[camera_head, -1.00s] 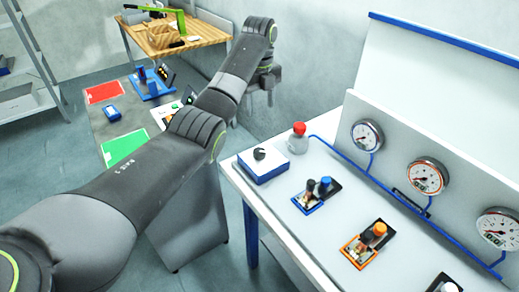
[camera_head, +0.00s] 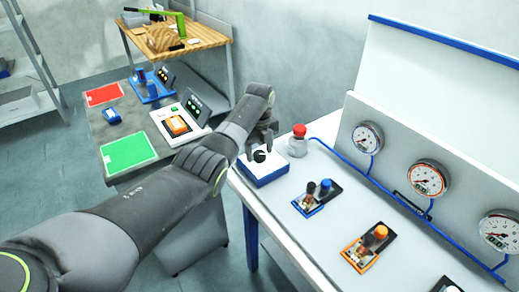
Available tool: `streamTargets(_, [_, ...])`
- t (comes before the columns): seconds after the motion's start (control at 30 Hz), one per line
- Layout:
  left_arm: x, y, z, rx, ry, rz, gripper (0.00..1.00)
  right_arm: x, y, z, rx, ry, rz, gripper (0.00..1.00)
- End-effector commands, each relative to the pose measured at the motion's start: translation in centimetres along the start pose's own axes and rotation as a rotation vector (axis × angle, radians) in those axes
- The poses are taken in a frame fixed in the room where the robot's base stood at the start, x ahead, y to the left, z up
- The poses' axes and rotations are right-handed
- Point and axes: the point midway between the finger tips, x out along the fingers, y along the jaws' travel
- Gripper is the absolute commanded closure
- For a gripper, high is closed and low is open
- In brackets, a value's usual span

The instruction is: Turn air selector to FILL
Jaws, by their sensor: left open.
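The air selector (camera_head: 265,172) is a white box with a blue base and a black knob (camera_head: 260,156) on top, at the left end of the white bench. Any FILL marking is too small to read. My left gripper (camera_head: 259,147) is open, pointing down just above and behind the knob; its fingertips overlap the knob in the picture, and I cannot tell whether they touch it. My right gripper is not in view.
A blue valve unit (camera_head: 317,197), an orange valve unit (camera_head: 366,247) and several gauges (camera_head: 367,138) line the bench (camera_head: 297,222). A grey table (camera_head: 93,127) with red and green mats is at left.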

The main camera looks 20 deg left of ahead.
Motion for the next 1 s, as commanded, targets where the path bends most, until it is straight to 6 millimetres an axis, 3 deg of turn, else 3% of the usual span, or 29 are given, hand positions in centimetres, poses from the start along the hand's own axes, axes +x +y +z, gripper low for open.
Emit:
streamTargets(0.33, [0.52,0.01,0.00,0.000,0.000,0.000,0.41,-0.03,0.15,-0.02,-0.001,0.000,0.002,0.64])
streamTargets(0.7, [0.47,0.00,0.00,0.000,0.000,0.000,0.85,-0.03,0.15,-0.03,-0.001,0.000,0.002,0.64])
streamTargets(1.0, [0.34,0.00,0.01,-0.042,0.000,0.000,0.85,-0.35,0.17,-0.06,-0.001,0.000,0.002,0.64])
